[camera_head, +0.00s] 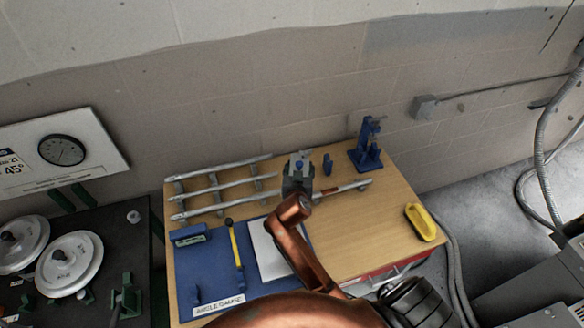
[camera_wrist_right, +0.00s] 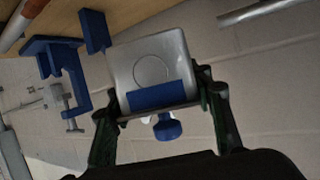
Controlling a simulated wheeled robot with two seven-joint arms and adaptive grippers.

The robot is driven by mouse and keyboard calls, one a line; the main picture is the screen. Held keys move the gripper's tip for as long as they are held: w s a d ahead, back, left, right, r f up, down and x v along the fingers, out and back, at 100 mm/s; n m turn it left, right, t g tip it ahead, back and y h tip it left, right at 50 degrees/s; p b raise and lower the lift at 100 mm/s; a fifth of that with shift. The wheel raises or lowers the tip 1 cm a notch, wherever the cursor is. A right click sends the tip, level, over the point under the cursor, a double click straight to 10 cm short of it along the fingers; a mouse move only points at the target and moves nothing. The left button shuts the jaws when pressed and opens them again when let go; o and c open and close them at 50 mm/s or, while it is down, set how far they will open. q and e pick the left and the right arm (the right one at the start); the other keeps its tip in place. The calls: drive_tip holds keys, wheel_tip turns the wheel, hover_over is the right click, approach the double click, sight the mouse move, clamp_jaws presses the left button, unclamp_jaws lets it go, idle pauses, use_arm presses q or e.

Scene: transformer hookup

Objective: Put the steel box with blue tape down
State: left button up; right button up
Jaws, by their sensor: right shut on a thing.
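The steel box with blue tape (camera_wrist_right: 152,56) is a silvery block with a circle on its face and a blue patch. In the right wrist view it sits between the two dark green fingers of my right gripper (camera_wrist_right: 160,108), which is shut on it. A blue knob (camera_wrist_right: 168,128) shows just below it. In the head view the steel box (camera_head: 300,156) and my right gripper (camera_head: 298,180) are over the back middle of the wooden table (camera_head: 350,234). I cannot tell whether the box touches the table. My left gripper is not in view.
A rack of grey rods (camera_head: 220,188) is left of the gripper. A blue vise-like stand (camera_head: 368,146) and small blue block (camera_head: 327,164) are to the right. A blue mat (camera_head: 208,268) holds a yellow-handled tool (camera_head: 236,246). A yellow object (camera_head: 421,222) lies at the right edge.

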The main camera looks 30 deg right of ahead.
drive_tip(key=w+d+f, duration=0.1)
drive_tip(key=w+f, duration=0.2)
drive_tip(key=w, duration=0.1)
drive_tip(key=w+d+f, duration=0.1)
drive_tip(key=w+f, duration=0.1)
drive_tip(key=w, duration=0.2)
drive_tip(key=w+d+f, duration=0.2)
drive_tip(key=w+f, duration=0.1)
drive_tip(key=shift+w+d+f+b, duration=0.1)
drive_tip(key=shift+w+f+b, duration=0.2)
drive_tip(key=shift+w+b, duration=0.1)
drive_tip(key=shift+w+f, duration=0.15)
drive_tip(key=shift+f, duration=0.05)
wheel_tip(320, 180, down, 3)
drive_tip(key=shift+w+d+f, duration=0.15)
drive_tip(key=shift+f, duration=0.05)
drive_tip(key=shift+f, duration=0.2)
drive_tip(key=o, duration=1.1)
drive_tip(key=shift+o, duration=0.5)
